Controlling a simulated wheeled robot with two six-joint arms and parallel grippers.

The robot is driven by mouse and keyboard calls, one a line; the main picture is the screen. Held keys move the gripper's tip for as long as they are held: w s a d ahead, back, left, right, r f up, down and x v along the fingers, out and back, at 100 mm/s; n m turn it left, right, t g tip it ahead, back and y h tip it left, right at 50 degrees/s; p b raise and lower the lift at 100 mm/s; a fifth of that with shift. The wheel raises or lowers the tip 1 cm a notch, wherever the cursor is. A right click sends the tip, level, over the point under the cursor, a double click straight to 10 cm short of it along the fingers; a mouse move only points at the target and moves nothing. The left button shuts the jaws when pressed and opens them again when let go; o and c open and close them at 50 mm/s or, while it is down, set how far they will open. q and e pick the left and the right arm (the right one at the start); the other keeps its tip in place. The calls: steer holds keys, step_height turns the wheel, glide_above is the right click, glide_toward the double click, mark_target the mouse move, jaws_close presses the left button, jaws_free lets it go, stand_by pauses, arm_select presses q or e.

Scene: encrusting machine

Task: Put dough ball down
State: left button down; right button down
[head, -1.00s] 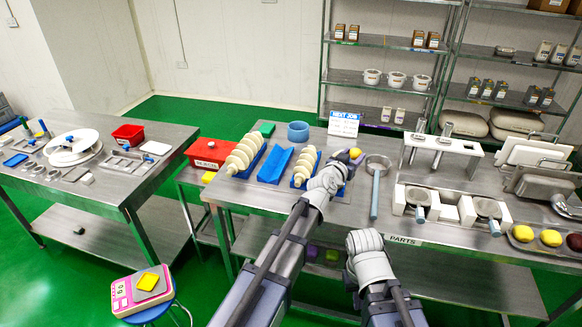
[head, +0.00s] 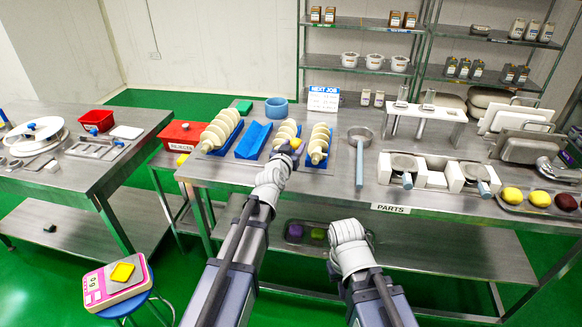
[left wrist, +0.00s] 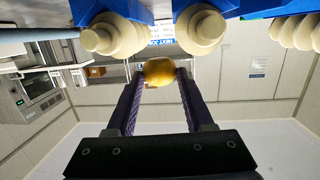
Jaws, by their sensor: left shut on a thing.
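The dough ball (left wrist: 158,72) is yellow-orange and sits between the fingertips of my left gripper (left wrist: 160,76) in the left wrist view. In the head view the dough ball (head: 296,143) shows small at the tip of my left gripper (head: 290,152), in front of the cream spiral parts on the bench. The gripper is shut on it. The ball appears held up near the spiral parts; I cannot tell its exact height. My right gripper (head: 347,232) is low in front of the bench, its fingertips hidden by my own wrist.
Cream spiral parts (head: 219,132) lie in blue cradles beside an empty blue cradle (head: 253,140). A tray (head: 522,212) with yellow and dark balls is at right. A pink scale (head: 117,285) stands on a stool at lower left. A handled ring (head: 359,160) lies right of the cradles.

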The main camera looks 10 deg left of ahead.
mark_target(294, 173)
arm_select(q)
steer(key=shift+f+b, duration=2.6)
steer(key=shift+f, duration=0.6)
steer(key=shift+f+b, duration=0.6)
steer(key=c, duration=0.6)
jaws_free()
steer(key=shift+o, duration=0.2)
steer(key=shift+r, duration=0.1)
